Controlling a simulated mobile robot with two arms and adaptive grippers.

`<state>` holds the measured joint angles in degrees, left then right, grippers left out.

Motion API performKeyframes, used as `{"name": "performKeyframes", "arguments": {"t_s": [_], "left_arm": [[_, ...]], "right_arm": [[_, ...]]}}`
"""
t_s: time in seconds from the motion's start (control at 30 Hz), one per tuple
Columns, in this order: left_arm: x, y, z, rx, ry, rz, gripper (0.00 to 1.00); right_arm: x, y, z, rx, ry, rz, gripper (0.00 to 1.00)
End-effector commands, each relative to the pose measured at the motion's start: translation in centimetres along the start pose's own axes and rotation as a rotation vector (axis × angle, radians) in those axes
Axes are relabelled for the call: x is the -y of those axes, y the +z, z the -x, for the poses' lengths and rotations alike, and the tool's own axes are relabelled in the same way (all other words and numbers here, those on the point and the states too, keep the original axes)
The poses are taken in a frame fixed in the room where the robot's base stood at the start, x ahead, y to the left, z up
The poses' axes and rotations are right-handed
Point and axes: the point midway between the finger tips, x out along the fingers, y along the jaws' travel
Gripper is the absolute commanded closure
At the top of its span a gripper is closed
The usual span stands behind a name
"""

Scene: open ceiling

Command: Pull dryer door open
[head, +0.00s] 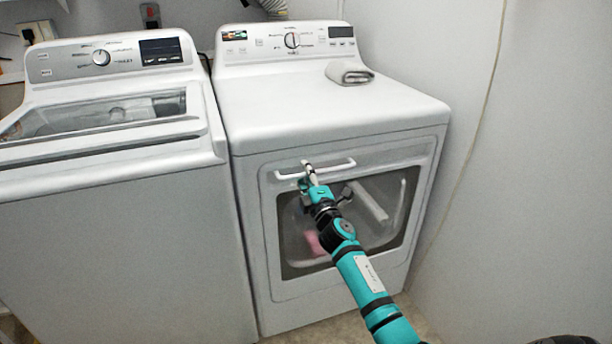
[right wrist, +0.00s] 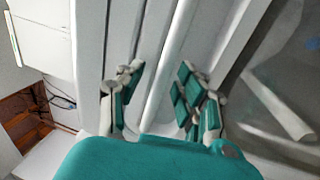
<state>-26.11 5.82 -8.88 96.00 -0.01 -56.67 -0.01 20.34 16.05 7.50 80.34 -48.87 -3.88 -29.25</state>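The white dryer (head: 330,115) stands against the back wall, to the right of the washer. Its front door (head: 268,225) looks shut and has a dark window, with something pink behind the glass. A white horizontal bar handle (head: 340,165) runs along the upper part of the door. My right gripper (head: 309,170) is at the left part of this handle. In the right wrist view, the fingers of my right gripper (right wrist: 155,88) are spread, with the handle bar (right wrist: 172,62) between them and gaps on both sides. My left gripper is in neither view.
A white washer (head: 110,180) stands close at the dryer's left. A folded grey-white cloth (head: 349,73) lies on the dryer top. A bare wall (head: 540,170) with a hanging cord is on the right. Some floor shows before the dryer.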

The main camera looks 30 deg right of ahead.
Motion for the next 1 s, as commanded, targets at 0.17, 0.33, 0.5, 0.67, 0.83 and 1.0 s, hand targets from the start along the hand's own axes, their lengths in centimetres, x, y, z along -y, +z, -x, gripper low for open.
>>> {"name": "performKeyframes", "arguments": {"t_s": [0.17, 0.33, 0.5, 0.67, 0.83, 1.0], "left_arm": [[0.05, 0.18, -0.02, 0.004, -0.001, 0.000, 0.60], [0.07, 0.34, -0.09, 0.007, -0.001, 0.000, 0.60], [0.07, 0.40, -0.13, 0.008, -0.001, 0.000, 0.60], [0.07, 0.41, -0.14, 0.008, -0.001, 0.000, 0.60], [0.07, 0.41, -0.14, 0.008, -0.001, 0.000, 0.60], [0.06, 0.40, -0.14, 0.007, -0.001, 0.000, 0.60]], "right_arm": [[0.02, -0.01, 0.02, 0.000, 0.000, 0.000, 0.64], [0.03, -0.01, 0.03, 0.000, 0.000, 0.000, 0.85], [0.04, -0.02, 0.04, 0.000, -0.001, 0.000, 1.00], [0.06, -0.02, 0.05, 0.000, -0.001, 0.000, 1.00], [0.10, -0.02, 0.06, 0.000, -0.002, 0.000, 1.00], [0.18, 0.16, 0.11, 0.000, -0.003, 0.001, 1.00]]}}
